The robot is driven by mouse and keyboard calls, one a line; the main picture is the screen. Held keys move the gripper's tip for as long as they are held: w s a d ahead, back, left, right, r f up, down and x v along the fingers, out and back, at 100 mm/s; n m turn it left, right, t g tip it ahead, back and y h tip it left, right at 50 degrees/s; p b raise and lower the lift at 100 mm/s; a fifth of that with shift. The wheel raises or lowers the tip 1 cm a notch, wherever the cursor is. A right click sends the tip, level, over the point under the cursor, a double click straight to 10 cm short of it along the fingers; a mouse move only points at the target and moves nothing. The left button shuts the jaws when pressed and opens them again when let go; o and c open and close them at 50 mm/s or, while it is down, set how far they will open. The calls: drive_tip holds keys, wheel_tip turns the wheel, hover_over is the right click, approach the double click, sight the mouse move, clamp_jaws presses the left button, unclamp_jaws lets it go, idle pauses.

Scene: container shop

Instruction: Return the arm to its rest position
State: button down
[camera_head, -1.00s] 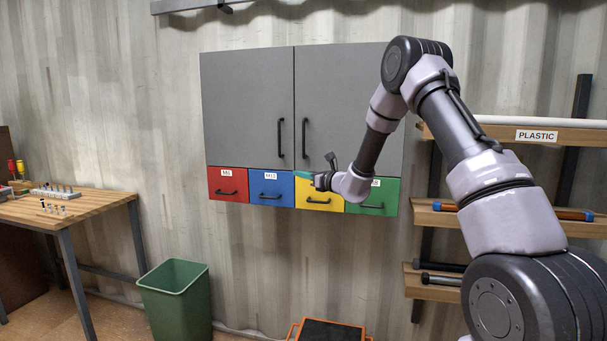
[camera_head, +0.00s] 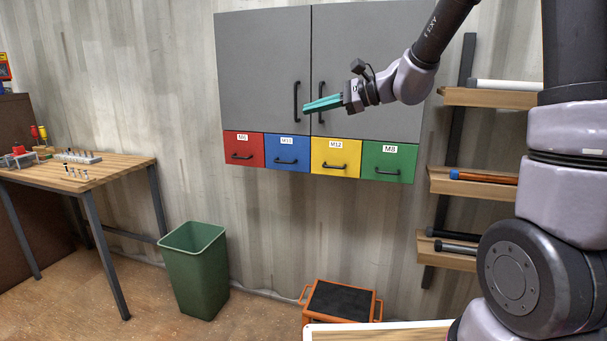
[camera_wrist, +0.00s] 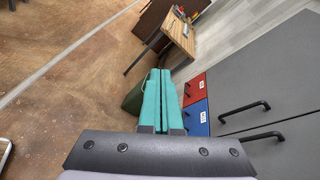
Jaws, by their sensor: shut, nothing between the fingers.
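My gripper (camera_head: 324,103) shows in the head view in front of the grey wall cabinet (camera_head: 262,75), close to its door handles. Its teal fingers point left and lie together, with nothing between them. In the wrist view the gripper (camera_wrist: 163,80) also shows its two teal fingers side by side and empty. My arm reaches in from the right side of the head view, bent, with the gripper above the row of drawers. I cannot tell the exact gap between the fingers and the cabinet.
Below the cabinet are shut red (camera_head: 243,149), blue (camera_head: 287,153), yellow (camera_head: 335,157) and green (camera_head: 389,161) drawers. Floor between bench and bin is clear.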

drive_tip(key=s+d+r+n+t+h, duration=0.1)
drive_tip(key=s+d+n+h, duration=0.9)
drive_tip(key=s+d, duration=1.2)
drive_tip(key=shift+r+t+h, duration=0.4)
drive_tip(key=shift+t+h, duration=0.2)
drive_tip(key=shift+h, duration=0.2)
